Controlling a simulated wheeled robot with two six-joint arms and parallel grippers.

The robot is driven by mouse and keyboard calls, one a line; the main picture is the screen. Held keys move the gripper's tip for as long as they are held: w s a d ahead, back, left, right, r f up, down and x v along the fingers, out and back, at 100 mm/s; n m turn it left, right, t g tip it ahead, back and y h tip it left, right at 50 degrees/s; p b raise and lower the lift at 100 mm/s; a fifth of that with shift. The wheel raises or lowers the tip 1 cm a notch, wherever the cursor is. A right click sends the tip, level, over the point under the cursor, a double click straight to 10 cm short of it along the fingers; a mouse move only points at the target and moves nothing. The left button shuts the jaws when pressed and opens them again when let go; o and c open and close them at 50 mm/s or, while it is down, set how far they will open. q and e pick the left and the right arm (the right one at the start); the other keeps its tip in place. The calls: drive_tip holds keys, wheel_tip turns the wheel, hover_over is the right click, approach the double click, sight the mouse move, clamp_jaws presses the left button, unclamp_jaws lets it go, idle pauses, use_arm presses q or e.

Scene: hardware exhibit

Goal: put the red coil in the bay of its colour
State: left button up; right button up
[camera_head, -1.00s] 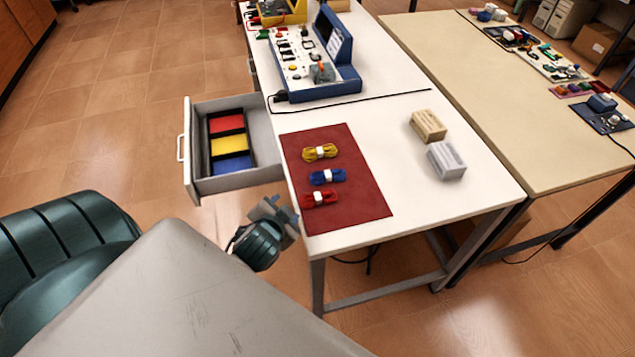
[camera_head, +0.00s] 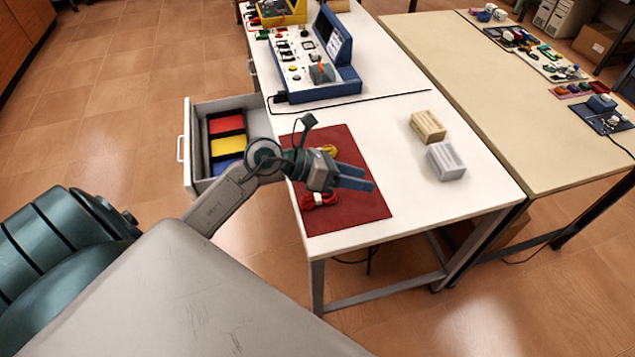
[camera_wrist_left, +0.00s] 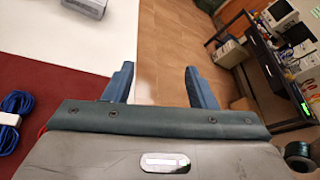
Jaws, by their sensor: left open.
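The red coil (camera_head: 320,199) lies on the dark red mat (camera_head: 362,209), at its near left part. My left gripper (camera_head: 371,179) is open and empty above the mat, up and to the right of the red coil. In the left wrist view, its two blue fingers (camera_wrist_left: 158,88) stand apart with nothing between them. The open drawer (camera_head: 200,179) at the table's left side holds a red bay (camera_head: 227,122), a yellow bay (camera_head: 229,144) and a blue bay (camera_head: 224,167), partly hidden by my arm. My right gripper is not in view.
A yellow coil (camera_head: 329,150) on the mat is partly covered by my gripper. A blue coil (camera_wrist_left: 14,118) shows in the left wrist view. A tan box (camera_head: 427,126) and a grey box (camera_head: 446,161) stand right of the mat. A blue instrument console (camera_head: 342,77) stands behind.

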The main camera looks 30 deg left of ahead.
use_arm(q)
drive_tip(key=a+f+m+g+y, duration=0.2)
drive_tip(key=a+f+g+y, duration=0.15)
drive_tip(key=a+f, duration=0.2)
drive_tip(key=y, duration=0.5)
approach(321, 196)
drive_tip(key=shift+w+d+f+g+p, duration=0.3)
drive_tip(key=shift+d+f+p, duration=0.1)
drive_tip(key=shift+f, duration=0.2)
drive_tip(key=shift+w+d+f+g+p, duration=0.15)
drive_tip(key=shift+w+d+f+p, duration=0.15)
drive_tip(key=shift+f, duration=0.3)
drive_tip(key=shift+w+f+p, duration=0.2)
drive_tip(key=shift+f+p, duration=0.3)
drive_tip(key=p+x, duration=0.1)
drive_tip(key=x, duration=0.2)
drive_tip(key=shift+w+a+f+p, duration=0.1)
drive_tip(key=shift+w+f+p, duration=0.1)
drive_tip(key=shift+f+p, duration=0.1)
drive_tip(key=shift+w+f, duration=0.15)
drive_tip(key=shift+f, duration=0.25)
clamp_jaws()
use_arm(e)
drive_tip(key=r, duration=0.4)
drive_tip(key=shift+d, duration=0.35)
use_arm(q)
drive_tip(key=shift+r, duration=0.1)
